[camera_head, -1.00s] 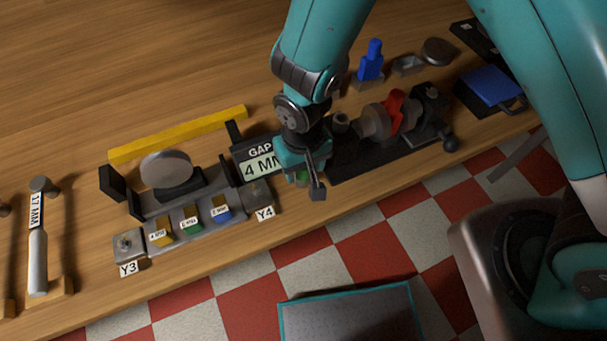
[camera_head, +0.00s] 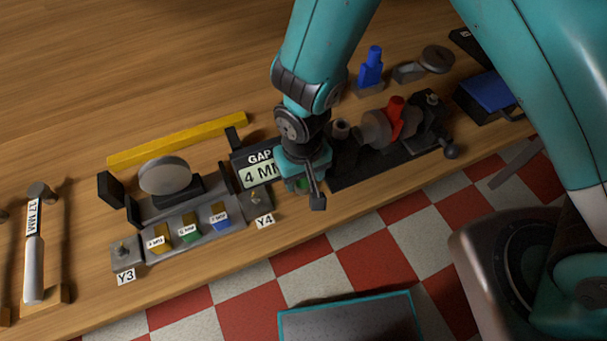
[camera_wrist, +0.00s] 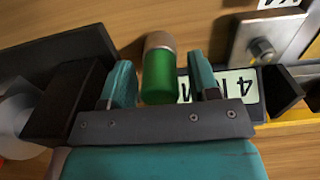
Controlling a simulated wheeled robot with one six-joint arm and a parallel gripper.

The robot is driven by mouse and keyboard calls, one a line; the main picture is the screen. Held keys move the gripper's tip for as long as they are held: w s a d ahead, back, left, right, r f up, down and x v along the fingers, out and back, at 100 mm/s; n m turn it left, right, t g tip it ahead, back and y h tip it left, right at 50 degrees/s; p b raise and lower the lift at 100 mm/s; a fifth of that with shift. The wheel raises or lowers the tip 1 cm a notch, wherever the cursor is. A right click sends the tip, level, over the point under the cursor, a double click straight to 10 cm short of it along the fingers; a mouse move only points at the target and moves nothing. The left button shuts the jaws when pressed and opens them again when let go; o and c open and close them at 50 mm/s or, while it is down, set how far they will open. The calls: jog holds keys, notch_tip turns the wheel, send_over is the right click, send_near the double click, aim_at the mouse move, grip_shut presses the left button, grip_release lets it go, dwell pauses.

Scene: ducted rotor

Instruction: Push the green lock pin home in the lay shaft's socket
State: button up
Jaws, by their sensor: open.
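The green lock pin (camera_wrist: 158,78) shows in the wrist view as a green cylinder with a grey-tan end, between the two fingers of my gripper (camera_wrist: 162,82). Gaps show on both sides of it, so the jaws are open around it and do not grip it. In the head view my gripper (camera_head: 311,186) hangs at the front of the bench, and only a bit of the green pin (camera_head: 302,186) shows beside the fingers. I cannot make out the lay shaft's socket or how deep the pin sits.
A sign reading GAP 4 MM (camera_head: 258,168) stands just left of my gripper. A dark fixture with a red part (camera_head: 395,112) and grey disc stands to the right. Left are blocks marked Y3 (camera_head: 124,252) and Y4 (camera_head: 258,201). A yellow bar (camera_head: 178,141) lies behind.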

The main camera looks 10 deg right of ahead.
jog(key=c, duration=0.9)
jog(key=shift+o, duration=0.2)
jog(key=shift+r+p, duration=0.6)
jog(key=shift+r, duration=0.15)
jog(key=shift+r+p, duration=1.7)
jog(key=shift+r, duration=0.35)
jog(key=shift+s, duration=0.1)
